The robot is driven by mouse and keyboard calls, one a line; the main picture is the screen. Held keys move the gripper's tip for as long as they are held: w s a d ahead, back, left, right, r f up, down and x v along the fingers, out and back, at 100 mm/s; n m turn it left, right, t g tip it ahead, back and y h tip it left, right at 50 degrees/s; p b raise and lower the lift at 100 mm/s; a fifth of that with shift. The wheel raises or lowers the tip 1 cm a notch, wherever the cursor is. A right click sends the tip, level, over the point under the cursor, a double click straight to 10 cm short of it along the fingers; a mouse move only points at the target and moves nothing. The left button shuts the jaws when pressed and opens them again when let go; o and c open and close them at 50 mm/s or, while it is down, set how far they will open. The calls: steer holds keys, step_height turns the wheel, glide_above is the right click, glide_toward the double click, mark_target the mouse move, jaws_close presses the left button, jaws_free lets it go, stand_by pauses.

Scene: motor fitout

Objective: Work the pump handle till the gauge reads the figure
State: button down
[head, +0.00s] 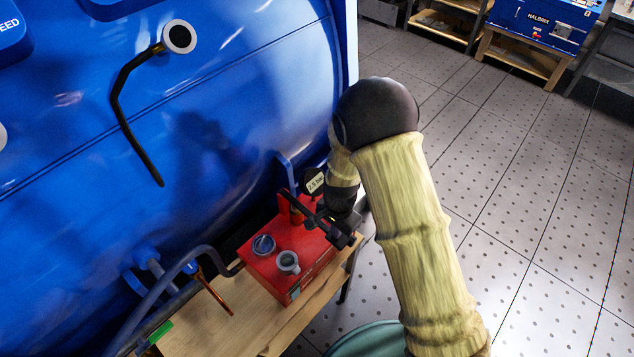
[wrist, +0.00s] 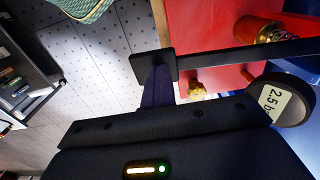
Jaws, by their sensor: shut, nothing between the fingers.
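The red pump (head: 290,258) sits on a small wooden bench beside the blue tank. Its dark pump handle (head: 308,212) reaches over the pump's top. In the wrist view the handle (wrist: 225,57) is a dark bar with a squarish end plate. A round black gauge (wrist: 283,104) carries a pale label beginning "2.5 b"; in the head view the label (head: 315,183) is small. No needle can be made out. My gripper (head: 340,232) is at the handle's outer end. In the wrist view my shut, empty gripper (wrist: 158,84) meets the end plate; contact is unclear.
The blue tank (head: 230,110) fills the left, with a bent black handle (head: 130,115) on it. The bench (head: 205,325) also holds a hose and an orange-handled tool. A green tub (head: 368,340) stands below my arm. Open tiled floor (head: 530,200) lies to the right.

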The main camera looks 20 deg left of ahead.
steer(key=r+p, duration=0.1)
steer(key=r, duration=0.1)
steer(key=r+p, duration=0.3)
steer(key=r, duration=0.1)
steer(key=shift+s+d+r, duration=0.2)
steer(key=shift+d+r, duration=0.15)
steer(key=shift+r, duration=0.05)
stand_by(0.7)
steer(key=shift+w+a+f+b, duration=0.15)
steer(key=shift+f+b, duration=0.75)
steer(key=shift+f, duration=0.5)
steer(key=shift+a+f+b, duration=0.15)
steer(key=shift+f+b, duration=0.7)
steer(key=shift+f, duration=0.5)
steer(key=shift+w+a+f+b, duration=0.15)
steer(key=shift+f+b, duration=0.75)
steer(key=shift+f, duration=0.5)
steer(key=shift+s+r+p, duration=0.1)
steer(key=shift+r+p, duration=0.45)
steer(key=shift+r, duration=0.1)
steer(key=r+p, duration=0.1)
steer(key=r, duration=0.1)
steer(key=r+p, duration=0.2)
steer(key=d+r+p, duration=0.1)
steer(key=r+p, duration=0.1)
steer(key=r, duration=0.1)
steer(key=shift+s, duration=0.15)
steer(key=shift+a, duration=0.1)
